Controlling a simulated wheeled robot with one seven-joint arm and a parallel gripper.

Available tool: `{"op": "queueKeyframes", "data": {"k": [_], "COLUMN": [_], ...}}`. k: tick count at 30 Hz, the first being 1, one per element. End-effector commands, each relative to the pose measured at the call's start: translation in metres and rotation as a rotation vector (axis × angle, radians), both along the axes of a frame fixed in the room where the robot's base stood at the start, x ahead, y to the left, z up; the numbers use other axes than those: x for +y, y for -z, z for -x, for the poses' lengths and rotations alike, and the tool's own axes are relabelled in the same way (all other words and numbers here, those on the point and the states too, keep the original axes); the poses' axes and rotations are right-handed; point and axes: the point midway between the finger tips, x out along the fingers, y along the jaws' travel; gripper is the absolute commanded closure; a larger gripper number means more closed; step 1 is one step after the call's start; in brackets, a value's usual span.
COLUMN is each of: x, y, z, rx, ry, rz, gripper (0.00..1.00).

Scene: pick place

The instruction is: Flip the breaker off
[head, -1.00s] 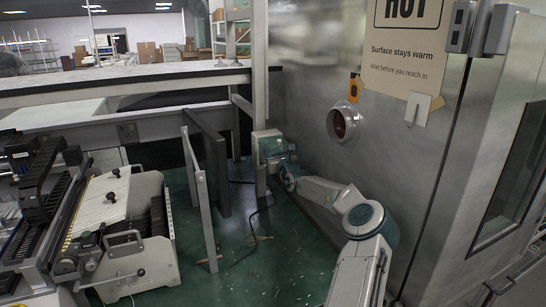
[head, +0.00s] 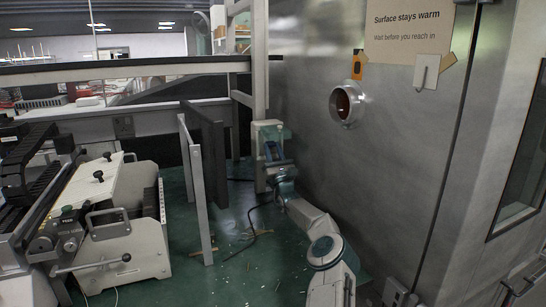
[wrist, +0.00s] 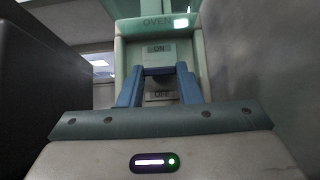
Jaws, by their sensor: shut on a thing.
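The breaker is a pale green-grey box (head: 262,133) on an upright post in the head view. In the wrist view its face (wrist: 200,52) is labelled OVEN, with an ON plate (wrist: 159,48) above and an OFF plate (wrist: 160,96) below. A bright light (wrist: 181,23) shows at its upper right. My gripper (wrist: 160,72) is at the box's face, its blue fingers closed on the breaker's handle, a bar between the ON and OFF plates. The handle is partly hidden by the fingers. My gripper also shows small against the box in the head view (head: 271,152).
A steel wall (head: 400,140) with a round port (head: 346,103) and a warm-surface sign (head: 408,35) stands close on the right. A dark upright panel (head: 207,150) stands left of the box. A machine (head: 125,215) fills the left; green floor lies between.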

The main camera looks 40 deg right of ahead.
Motion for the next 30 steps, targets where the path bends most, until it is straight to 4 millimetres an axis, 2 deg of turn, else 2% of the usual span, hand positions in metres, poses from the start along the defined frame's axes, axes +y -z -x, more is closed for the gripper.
{"op": "queueKeyframes", "data": {"k": [10,27,28,30], "x": [-0.0007,-0.0012,-0.0012,-0.0010], "y": [0.0047,0.0038,0.0038,0.0037], "z": [-0.0021,-0.0022,-0.0022,-0.0022], "rx": [-0.078,-0.092,-0.092,-0.092], "ry": [0.001,0.000,0.000,0.000], "rz": [0.019,0.021,0.021,0.021], "gripper": [0.92,0.92,0.61,0.47]}}
